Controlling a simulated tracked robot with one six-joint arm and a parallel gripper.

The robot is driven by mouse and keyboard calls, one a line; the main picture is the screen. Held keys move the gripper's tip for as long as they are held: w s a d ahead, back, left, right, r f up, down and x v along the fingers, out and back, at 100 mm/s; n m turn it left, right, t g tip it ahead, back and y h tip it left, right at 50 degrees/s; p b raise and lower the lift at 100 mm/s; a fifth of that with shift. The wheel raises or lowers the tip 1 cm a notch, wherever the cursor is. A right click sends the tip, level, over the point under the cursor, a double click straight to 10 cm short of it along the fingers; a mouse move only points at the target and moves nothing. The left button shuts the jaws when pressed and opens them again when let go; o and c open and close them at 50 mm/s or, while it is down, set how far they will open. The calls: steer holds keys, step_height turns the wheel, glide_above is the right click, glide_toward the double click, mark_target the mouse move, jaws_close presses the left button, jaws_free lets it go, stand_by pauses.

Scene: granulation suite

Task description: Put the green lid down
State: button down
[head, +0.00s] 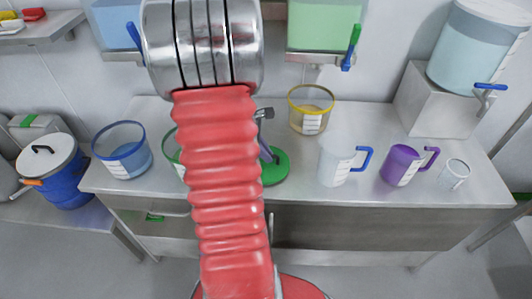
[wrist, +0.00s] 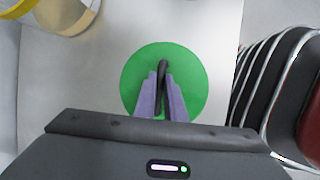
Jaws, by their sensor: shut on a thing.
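The green lid (head: 279,172) is a round flat disc with a dark handle, over the middle of the steel bench in the head view, partly hidden by my arm. In the wrist view the lid (wrist: 192,72) lies straight below my gripper. My gripper (wrist: 162,88) has its purple-grey fingers shut on the lid's dark handle. In the head view my gripper (head: 267,152) shows only partly beside my red arm. I cannot tell whether the lid touches the bench top. A green-rimmed tub (head: 175,153) is mostly hidden behind my arm.
On the bench (head: 300,182) stand a blue-rimmed tub (head: 122,152), a yellow-rimmed tub (head: 311,110), a clear blue-handled jug (head: 336,164), a purple jug (head: 401,166) and a small cup (head: 453,175). Tanks with taps hang above. A blue bucket (head: 65,188) stands left.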

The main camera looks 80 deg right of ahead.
steer(key=c, duration=1.8)
jaws_free()
steer(key=v, duration=1.2)
